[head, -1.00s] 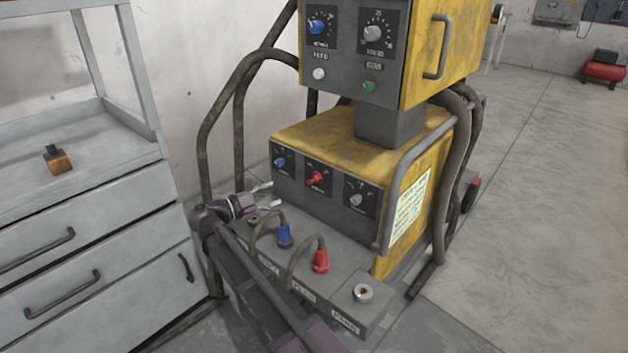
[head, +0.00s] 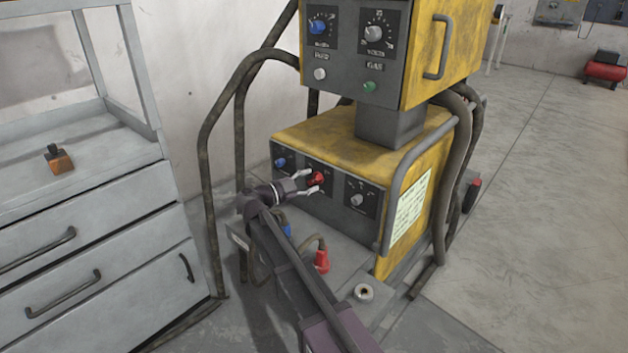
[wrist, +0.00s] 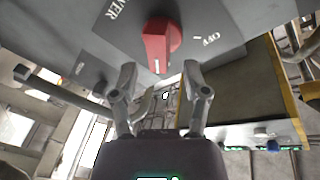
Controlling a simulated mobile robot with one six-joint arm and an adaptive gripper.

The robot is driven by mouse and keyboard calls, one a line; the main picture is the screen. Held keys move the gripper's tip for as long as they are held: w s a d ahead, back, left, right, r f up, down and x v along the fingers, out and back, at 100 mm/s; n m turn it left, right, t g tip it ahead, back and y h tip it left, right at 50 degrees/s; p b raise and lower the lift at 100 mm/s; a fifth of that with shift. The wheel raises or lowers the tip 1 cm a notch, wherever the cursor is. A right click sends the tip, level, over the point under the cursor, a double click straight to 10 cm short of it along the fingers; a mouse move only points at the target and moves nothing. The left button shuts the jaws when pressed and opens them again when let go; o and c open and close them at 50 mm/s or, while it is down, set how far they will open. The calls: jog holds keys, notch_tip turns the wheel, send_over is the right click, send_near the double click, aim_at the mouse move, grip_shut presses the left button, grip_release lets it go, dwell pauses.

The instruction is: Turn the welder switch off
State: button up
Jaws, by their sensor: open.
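The welder's red switch (head: 316,178) is a knob in the middle of the lower yellow unit's (head: 405,150) dark front panel. In the wrist view the red switch (wrist: 160,42) is close, just beyond the fingertips, beside an "OFF" label (wrist: 207,38) and the end of a word reading "WER" (wrist: 118,14). My gripper (head: 304,182) is open with its fingers pointing at the switch. Whether a fingertip touches the switch I cannot tell.
A blue knob (head: 280,163) and a grey knob (head: 357,199) flank the switch. Blue (head: 286,229) and red (head: 321,261) cable plugs stand on the ledge below. A grey drawer cabinet (head: 90,235) is at the left.

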jog(key=shift+x, duration=0.8)
grip_shut()
jog(key=shift+n, duration=0.4)
jog(key=shift+w+a+n+t+h+b, duration=0.1)
jog(key=shift+n+t+h+b, duration=0.2)
jog(key=shift+n+b, duration=0.7)
jog(key=n, duration=0.2)
jog(key=n+t+b, duration=0.1)
jog(key=n, duration=0.2)
jog(key=shift+w+a, duration=0.15)
jog(key=shift+a, duration=0.05)
jog(key=n+t, duration=0.1)
jog(key=n, duration=0.1)
jog(key=n+t+b, duration=0.1)
jog(key=n, duration=0.1)
jog(key=shift+w+a+n, duration=0.15)
jog(key=shift+a+n, duration=0.05)
jog(key=shift+n, duration=0.1)
jog(key=shift+w+a+n+t+y+b, duration=0.1)
jog(key=shift+n+t+y+b, duration=0.2)
jog(key=shift+n, duration=0.9)
jog(key=shift+w+a+n+t+y+b, duration=0.1)
jog(key=shift+n+t+y+b, duration=0.15)
jog(key=shift+n, duration=0.95)
